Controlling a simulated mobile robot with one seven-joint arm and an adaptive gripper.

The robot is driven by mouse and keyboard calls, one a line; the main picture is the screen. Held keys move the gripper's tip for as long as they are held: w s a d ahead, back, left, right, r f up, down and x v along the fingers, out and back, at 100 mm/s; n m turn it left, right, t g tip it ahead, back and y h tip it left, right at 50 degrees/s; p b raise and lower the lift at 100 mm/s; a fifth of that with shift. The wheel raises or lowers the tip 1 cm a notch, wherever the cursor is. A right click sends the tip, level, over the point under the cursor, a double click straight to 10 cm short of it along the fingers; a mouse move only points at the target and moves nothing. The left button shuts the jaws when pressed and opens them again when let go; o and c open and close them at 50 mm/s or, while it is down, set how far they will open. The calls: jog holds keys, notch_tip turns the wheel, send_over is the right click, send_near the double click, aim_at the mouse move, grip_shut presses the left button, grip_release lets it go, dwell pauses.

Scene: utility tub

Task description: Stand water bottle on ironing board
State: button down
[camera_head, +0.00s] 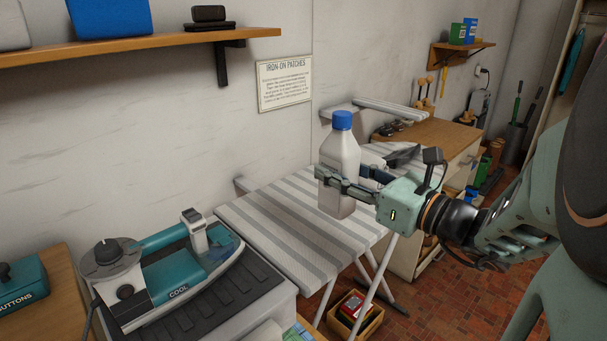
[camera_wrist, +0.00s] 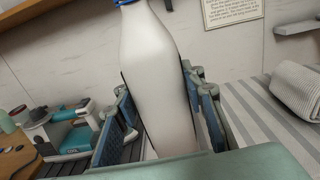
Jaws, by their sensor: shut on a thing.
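The water bottle (camera_head: 340,160) is pale grey-white with a blue cap. It stands nearly upright in the head view, over the striped ironing board (camera_head: 285,226). My gripper (camera_head: 345,184) is shut on the bottle, with its fingers around the bottle's middle. In the wrist view the bottle (camera_wrist: 160,75) fills the centre between the two blue-padded fingers (camera_wrist: 163,125), and its cap is cut off at the top. I cannot tell whether the bottle's base touches the board. The board (camera_wrist: 265,125) also shows at the right of the wrist view.
A teal steam iron (camera_head: 175,265) sits on a dark ribbed rest left of the board. A rolled pale cloth (camera_wrist: 298,90) lies on the board. A wooden shelf (camera_head: 130,54) juts from the wall above. The board's near left part is clear.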

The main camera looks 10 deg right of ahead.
jog(key=shift+w+a+f+b, duration=0.2)
jog(key=shift+w+f+b, duration=2.3)
jog(key=shift+w+f, duration=0.85)
jog(key=shift+w+a+f+b, duration=0.15)
jog(key=shift+w+f+b, duration=2.3)
jog(key=shift+w+f, duration=0.8)
jog(key=shift+w+r, duration=0.2)
jog(key=shift+w, duration=0.05)
jog(key=shift+f, duration=0.1)
jog(key=c, duration=1.3)
grip_release()
jog(key=shift+f, duration=0.1)
jog(key=shift+o, duration=0.2)
